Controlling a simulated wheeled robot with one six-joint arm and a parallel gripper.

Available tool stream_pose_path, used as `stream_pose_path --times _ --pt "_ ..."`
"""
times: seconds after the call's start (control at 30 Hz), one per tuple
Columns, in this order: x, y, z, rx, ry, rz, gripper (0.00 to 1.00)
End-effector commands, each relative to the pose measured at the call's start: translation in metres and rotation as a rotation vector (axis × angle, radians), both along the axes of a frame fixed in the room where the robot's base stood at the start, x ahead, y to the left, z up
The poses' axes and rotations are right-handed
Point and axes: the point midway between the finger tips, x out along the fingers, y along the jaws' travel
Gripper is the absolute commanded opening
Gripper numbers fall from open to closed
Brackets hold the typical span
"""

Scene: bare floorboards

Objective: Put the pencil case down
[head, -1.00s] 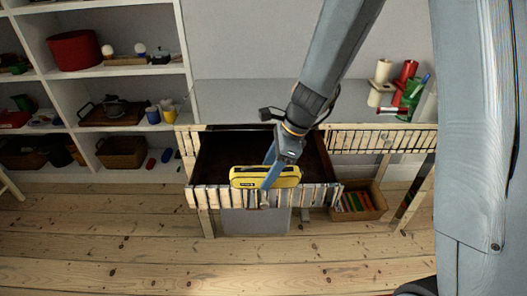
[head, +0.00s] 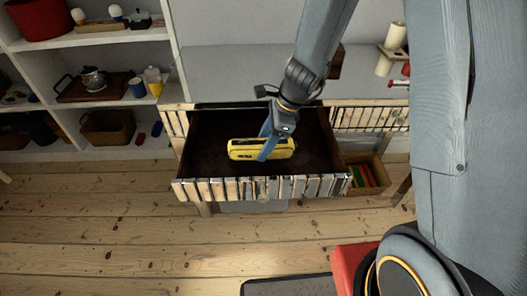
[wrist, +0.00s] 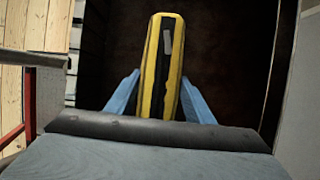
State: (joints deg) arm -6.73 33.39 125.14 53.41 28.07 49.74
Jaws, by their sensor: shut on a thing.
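The pencil case (head: 246,150) is yellow with a black stripe along its top. My gripper (head: 268,148) has its blue fingers on either side of the case and is shut on it. In the wrist view the case (wrist: 161,62) stands lengthwise between the two fingertips of my gripper (wrist: 161,100). The case is over the dark inside of the open drawer (head: 265,188), behind its striped front. I cannot tell whether its underside touches the drawer floor.
The desk top (head: 240,75) lies behind the drawer. White shelves (head: 85,42) with baskets and cups stand at left. A wooden box (head: 365,175) sits under the desk at right. The drawer floor around the case looks clear.

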Motion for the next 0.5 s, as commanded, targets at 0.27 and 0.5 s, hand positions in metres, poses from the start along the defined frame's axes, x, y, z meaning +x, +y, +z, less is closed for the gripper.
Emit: stream_pose_path --times 0.27,0.5 --pt "-0.001 0.001 -0.034 0.000 0.001 0.002 0.22" --pt "-0.001 0.001 -0.035 0.000 0.001 0.004 0.22"
